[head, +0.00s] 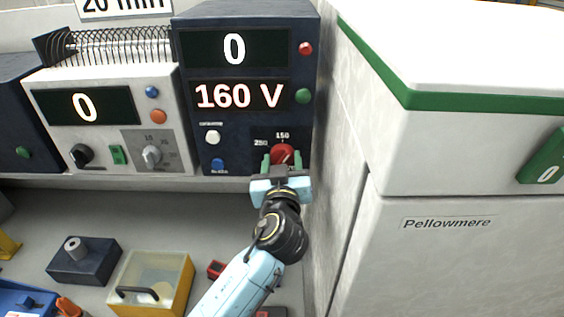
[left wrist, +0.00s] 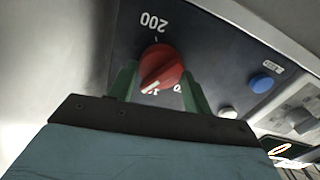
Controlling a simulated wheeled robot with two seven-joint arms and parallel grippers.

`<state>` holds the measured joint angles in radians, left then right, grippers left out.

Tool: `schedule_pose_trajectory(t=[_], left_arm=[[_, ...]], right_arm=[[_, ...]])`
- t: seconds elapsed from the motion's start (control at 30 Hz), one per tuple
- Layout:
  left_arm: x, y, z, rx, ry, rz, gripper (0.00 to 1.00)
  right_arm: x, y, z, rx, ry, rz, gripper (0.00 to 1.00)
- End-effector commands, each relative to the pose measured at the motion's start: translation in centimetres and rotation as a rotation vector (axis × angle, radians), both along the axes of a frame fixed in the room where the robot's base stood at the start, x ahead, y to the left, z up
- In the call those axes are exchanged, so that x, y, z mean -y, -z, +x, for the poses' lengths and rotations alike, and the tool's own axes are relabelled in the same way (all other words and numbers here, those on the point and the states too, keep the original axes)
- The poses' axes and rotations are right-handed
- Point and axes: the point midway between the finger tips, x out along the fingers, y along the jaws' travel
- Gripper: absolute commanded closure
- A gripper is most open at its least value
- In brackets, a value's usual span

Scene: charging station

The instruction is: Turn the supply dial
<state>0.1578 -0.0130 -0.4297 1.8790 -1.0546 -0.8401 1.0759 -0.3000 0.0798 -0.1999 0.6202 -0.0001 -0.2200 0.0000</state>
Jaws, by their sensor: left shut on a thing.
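The red supply dial (head: 282,152) is on the lower right of the dark blue supply unit (head: 246,130). The unit's displays read 0 and 160 V. My left gripper (head: 281,162) reaches up to the dial, its green fingers on either side of it. In the left wrist view the red dial (left wrist: 161,66) sits between the two fingers of the left gripper (left wrist: 160,88), with a white pointer mark on it. A "200" label shows beside the dial there; the head view shows "150" and "250" near it. My right gripper is not in view.
A white wall-like cabinet (head: 440,160) stands close on the right. A white unit (head: 105,120) reading 0 is to the left. On the lower surface are a yellow box with a clear lid (head: 150,280) and a dark block (head: 84,262).

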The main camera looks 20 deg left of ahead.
Motion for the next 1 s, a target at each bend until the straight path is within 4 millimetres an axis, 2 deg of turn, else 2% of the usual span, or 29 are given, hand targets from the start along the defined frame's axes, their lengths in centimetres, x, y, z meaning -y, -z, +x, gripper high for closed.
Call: schedule_pose_trajectory(t=[0.17,0.7,1.0], left_arm=[[0.02,0.03,-0.01,-0.017,-0.001,0.058,0.73],[0.10,-0.03,0.05,-0.113,-0.002,0.391,0.73],[0.14,-0.01,0.06,-0.138,-0.002,0.483,0.73]], right_arm=[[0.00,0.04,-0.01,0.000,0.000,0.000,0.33],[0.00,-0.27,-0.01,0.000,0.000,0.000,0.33],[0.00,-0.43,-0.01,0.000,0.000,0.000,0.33]])
